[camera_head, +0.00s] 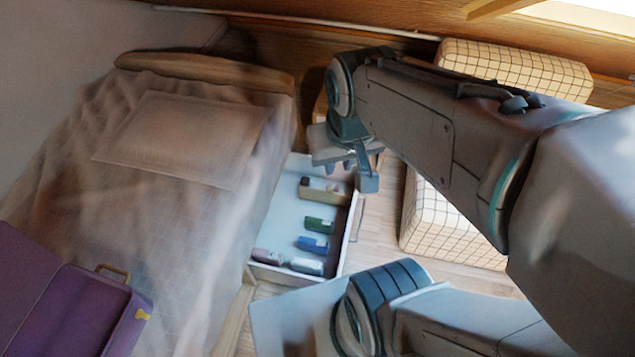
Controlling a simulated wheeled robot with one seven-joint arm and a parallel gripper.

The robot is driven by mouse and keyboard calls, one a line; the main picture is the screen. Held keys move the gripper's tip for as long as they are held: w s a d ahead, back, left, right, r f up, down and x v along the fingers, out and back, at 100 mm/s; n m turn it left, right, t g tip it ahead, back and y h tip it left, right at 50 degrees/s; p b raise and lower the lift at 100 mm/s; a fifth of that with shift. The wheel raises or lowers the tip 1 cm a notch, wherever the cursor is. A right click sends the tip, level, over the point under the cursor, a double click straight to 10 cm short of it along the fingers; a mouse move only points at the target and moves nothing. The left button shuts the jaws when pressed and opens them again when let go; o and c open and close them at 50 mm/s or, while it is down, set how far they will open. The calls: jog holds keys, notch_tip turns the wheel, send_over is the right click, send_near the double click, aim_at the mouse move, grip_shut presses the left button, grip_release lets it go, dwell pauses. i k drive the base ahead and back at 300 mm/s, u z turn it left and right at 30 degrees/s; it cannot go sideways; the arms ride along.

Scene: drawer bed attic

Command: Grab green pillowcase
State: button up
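A small green folded bundle (319,224), likely the green pillowcase, lies in the open white drawer (282,210) beside the bed. It lies between a beige item and a blue one. My gripper (362,175) hangs above the drawer's far right edge, up and to the right of the green bundle and apart from it. One finger shows clearly; the other is hard to make out, so I cannot tell how far the fingers are apart. I see nothing held in it.
The drawer also holds a beige item (325,192), a blue bundle (313,244) and pale bundles (306,266). The bed (190,190) stands left, with a purple suitcase (75,295) on it. Checked cushions (447,228) lie right. Some floor (385,235) is clear.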

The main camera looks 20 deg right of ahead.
aim_at(316, 225)
jog(key=u, duration=0.6)
jog(key=k, duration=1.95)
jog(key=z, duration=0.6)
jog(key=i, duration=1)
